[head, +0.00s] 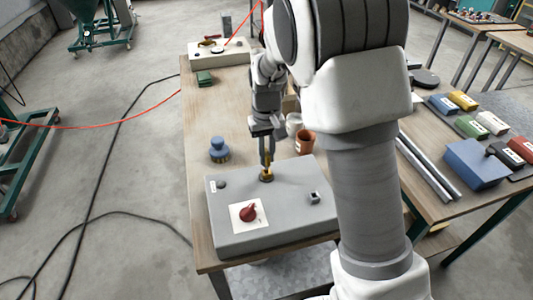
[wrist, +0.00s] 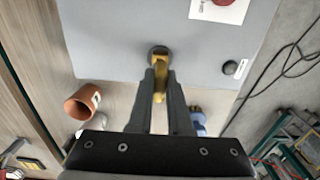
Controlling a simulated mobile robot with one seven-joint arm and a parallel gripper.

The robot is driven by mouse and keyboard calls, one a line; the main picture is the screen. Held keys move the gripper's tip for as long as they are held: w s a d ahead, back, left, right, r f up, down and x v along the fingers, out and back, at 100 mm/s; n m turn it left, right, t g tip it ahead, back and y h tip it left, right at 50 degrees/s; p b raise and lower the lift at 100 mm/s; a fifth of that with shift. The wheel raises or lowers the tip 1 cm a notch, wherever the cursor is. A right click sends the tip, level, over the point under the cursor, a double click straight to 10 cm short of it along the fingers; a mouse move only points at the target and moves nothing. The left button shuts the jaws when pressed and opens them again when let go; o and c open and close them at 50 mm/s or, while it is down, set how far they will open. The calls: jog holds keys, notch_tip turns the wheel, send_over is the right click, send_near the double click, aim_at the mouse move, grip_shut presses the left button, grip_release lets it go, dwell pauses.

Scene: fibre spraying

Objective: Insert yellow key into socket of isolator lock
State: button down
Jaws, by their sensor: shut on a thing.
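The yellow key (head: 267,167) is upright between the fingers of my gripper (head: 267,153). The grey isolator lock box (head: 285,226) lies on the wooden table, with a red knob (head: 248,213) on a white plate. The key's lower end is at the dark round socket (head: 266,178) near the box's far edge. In the wrist view, my gripper (wrist: 160,92) is shut on the yellow key (wrist: 159,84), and its tip meets the socket ring (wrist: 157,51). My fingers hide part of the key. I cannot tell how deep it sits.
A brown cup (head: 305,142) and a blue-topped brush (head: 219,150) stand just beyond the box. The box also carries a dark button (head: 221,185) and a small square fitting (head: 314,197). Coloured blocks (head: 463,100) and a blue box (head: 475,163) occupy the right table.

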aim_at(267, 163)
jog(key=shift+f+b, duration=1.1)
jog(key=shift+f, duration=0.5)
jog(key=c, duration=0.8)
grip_release()
jog(key=shift+o, duration=0.2)
notch_tip(267, 163, up, 18)
jog(key=shift+f+p, duration=0.25)
jog(key=shift+p, duration=0.2)
